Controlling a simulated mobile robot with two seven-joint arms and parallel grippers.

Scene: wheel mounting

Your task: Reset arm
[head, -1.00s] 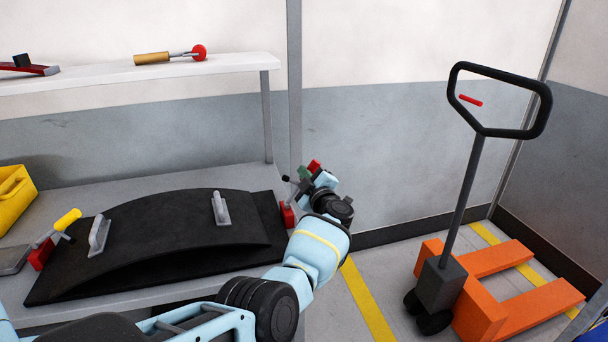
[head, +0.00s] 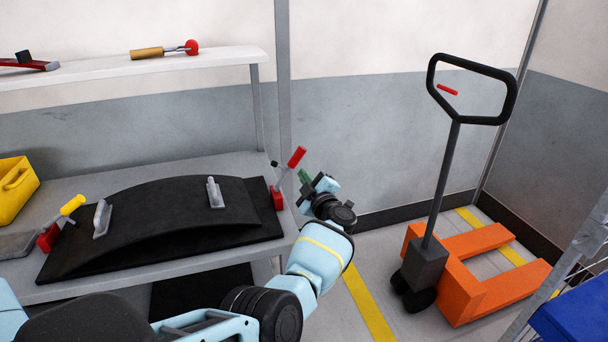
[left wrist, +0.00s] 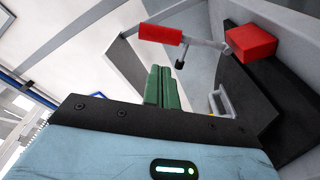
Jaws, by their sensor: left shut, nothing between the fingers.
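A clamp arm with a red handle (head: 297,157) rises from a red base (head: 278,199) at the right edge of the black mat in the head view. Its handle points up and to the right. My left gripper (head: 306,177) is just right of and below the handle. In the left wrist view its green fingers (left wrist: 163,88) are together with nothing between them. There the red handle (left wrist: 161,34) lies beyond the fingertips, apart from them, with the red base (left wrist: 251,42) at the upper right. My right gripper is out of view.
A curved black panel with two grey handles (head: 158,205) lies on the grey bench, with a yellow-handled clamp (head: 72,206) at its left. A yellow bin (head: 14,186) stands at left. An orange pallet jack (head: 480,268) stands at right on the floor.

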